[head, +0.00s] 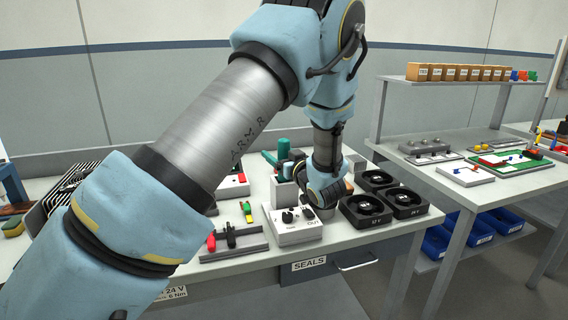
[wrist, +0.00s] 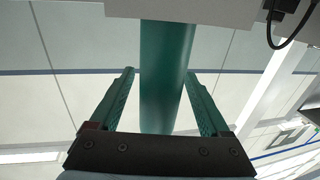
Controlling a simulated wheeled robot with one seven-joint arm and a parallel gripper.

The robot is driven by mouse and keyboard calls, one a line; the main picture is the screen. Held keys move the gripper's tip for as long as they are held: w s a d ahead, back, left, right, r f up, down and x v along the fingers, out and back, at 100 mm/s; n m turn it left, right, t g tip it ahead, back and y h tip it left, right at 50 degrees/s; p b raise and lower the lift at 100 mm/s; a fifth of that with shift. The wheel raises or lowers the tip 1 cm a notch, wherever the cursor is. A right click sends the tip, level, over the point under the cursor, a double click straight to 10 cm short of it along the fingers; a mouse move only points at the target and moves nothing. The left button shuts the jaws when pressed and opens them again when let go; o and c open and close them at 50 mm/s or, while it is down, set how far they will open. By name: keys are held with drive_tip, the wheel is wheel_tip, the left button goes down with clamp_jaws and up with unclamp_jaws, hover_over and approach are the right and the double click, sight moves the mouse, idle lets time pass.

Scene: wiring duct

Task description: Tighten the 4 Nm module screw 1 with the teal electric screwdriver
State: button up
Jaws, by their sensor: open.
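The teal electric screwdriver (head: 283,148) stands upright in the head view, its lower part in or behind a grey block (head: 284,192). In the wrist view a thick teal cylinder (wrist: 165,75), which looks like its body, runs between the fingers of my gripper (wrist: 160,88). The fingers are spread, with a gap on each side of the cylinder, so it is not gripped. In the head view my wrist is just right of the screwdriver and hides part of that spot; the fingertips are hard to make out. I cannot make out module screw 1.
A white box with black knobs (head: 296,228) sits at the bench front. Black fan units (head: 364,210) stand to its right. A grey rail fixture (head: 234,246) lies left. A second table (head: 480,190) with a shelf of small boxes (head: 456,73) is at right.

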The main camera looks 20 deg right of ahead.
drive_tip(key=shift+w, duration=0.1)
drive_tip(key=shift+c, duration=0.2)
clamp_jaws()
idle(0.4)
